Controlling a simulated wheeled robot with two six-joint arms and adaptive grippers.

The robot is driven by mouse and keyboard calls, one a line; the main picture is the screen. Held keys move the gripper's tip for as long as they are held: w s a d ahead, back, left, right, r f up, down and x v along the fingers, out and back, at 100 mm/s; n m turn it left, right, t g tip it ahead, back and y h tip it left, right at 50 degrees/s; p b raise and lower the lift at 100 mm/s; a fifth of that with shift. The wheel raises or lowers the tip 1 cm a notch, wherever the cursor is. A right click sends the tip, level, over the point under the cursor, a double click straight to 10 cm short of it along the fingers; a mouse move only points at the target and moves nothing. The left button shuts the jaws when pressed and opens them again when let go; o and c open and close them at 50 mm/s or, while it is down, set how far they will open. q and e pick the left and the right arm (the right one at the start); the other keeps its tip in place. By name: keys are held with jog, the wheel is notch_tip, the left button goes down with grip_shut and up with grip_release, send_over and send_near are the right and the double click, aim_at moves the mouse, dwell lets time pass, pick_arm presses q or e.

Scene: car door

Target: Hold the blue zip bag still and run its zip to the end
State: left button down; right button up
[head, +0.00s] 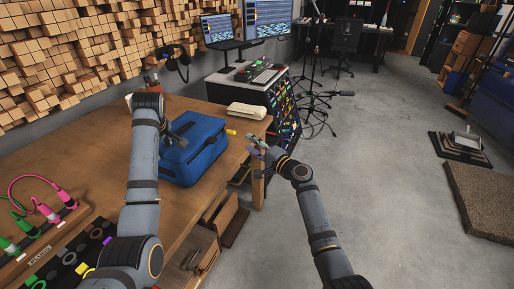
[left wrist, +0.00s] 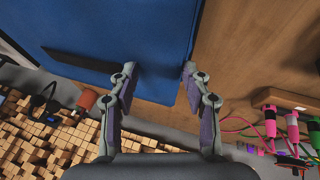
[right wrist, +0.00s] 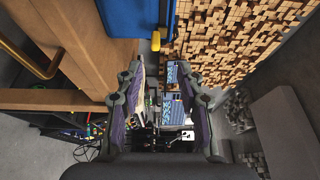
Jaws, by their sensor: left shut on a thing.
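The blue zip bag (head: 205,155) lies on the wooden table. It fills the top of the left wrist view (left wrist: 110,25) and shows at the top of the right wrist view (right wrist: 122,20). A yellow tab (head: 231,132), seemingly the zip pull, sticks out at its right side; it also shows in the right wrist view (right wrist: 156,41). My right gripper (head: 258,146) is open and empty, right of the bag and apart from the tab.
A folded cream cloth (head: 246,111) lies on the table behind the bag. A rack of gear (head: 284,100) stands beyond the table. Open drawers (head: 222,212) jut out below the table's right edge. Cables and connectors (head: 40,215) are at the near left.

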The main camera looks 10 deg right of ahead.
pick_arm(q)
jog(key=shift+s+f, duration=0.2)
jog(key=shift+f, duration=0.3)
jog(key=c, duration=0.8)
grip_release()
jog(key=shift+o, duration=1.2)
jog(key=shift+a, duration=0.1)
jog(key=shift+o, duration=0.2)
jog(key=shift+w+f, duration=0.1)
jog(key=shift+w, duration=0.15)
pick_arm(e)
jog(key=shift+v, duration=1.05)
pick_arm(q)
jog(key=shift+r, duration=0.2)
pick_arm(e)
jog(key=shift+d, duration=0.1)
